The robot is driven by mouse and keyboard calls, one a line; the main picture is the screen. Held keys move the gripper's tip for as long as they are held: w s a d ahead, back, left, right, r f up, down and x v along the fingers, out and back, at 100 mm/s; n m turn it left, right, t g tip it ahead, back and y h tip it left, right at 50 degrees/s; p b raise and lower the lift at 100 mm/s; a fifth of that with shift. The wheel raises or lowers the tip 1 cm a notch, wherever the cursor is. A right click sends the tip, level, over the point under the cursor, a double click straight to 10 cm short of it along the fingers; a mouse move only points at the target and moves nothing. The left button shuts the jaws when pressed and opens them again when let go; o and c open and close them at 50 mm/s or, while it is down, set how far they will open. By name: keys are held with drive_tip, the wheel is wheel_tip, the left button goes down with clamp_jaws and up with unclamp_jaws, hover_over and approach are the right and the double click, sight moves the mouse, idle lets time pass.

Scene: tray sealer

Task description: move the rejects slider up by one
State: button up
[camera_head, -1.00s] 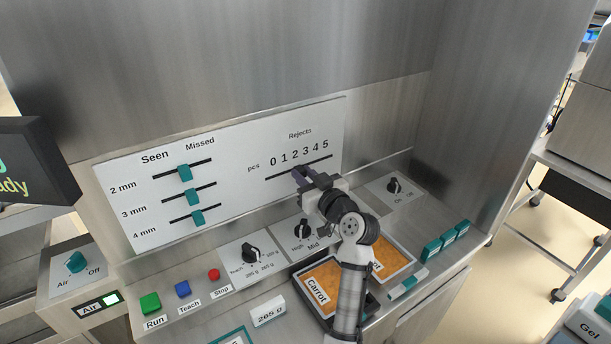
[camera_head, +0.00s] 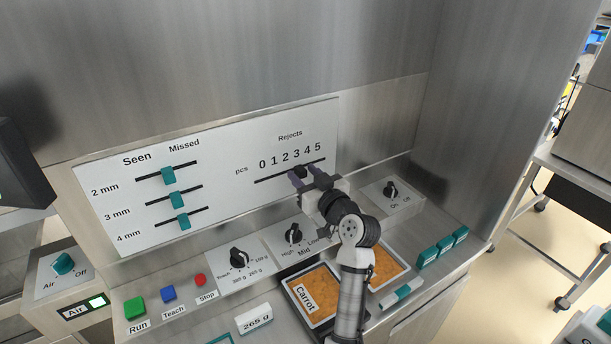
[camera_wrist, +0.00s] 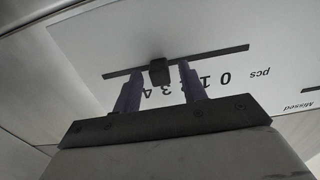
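The rejects slider is a small dark knob (camera_head: 300,172) on a slanted black slot under the numbers 0 to 5, on the white panel (camera_head: 225,195). The knob stands near the 3. In the wrist view, where the panel appears upside down, the knob (camera_wrist: 159,72) sits on the slot between the two purple fingers. My gripper (camera_head: 305,177) is at the panel just below the slot, and its fingers (camera_wrist: 161,88) are apart, with a visible gap on each side of the knob.
Three teal sliders, one of them here (camera_head: 168,176), lie on the panel's left. Below are a High/Mid/Low knob (camera_head: 293,234), a weight knob (camera_head: 239,257) and an On/Off knob (camera_head: 391,189). Carrot trays (camera_head: 288,287) lie under my arm. A steel wall rises on the right.

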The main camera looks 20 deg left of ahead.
drive_tip(key=b+v, duration=0.4)
drive_tip(key=v, duration=0.9)
drive_tip(key=shift+s+d, duration=0.25)
drive_tip(key=shift+d, duration=0.05)
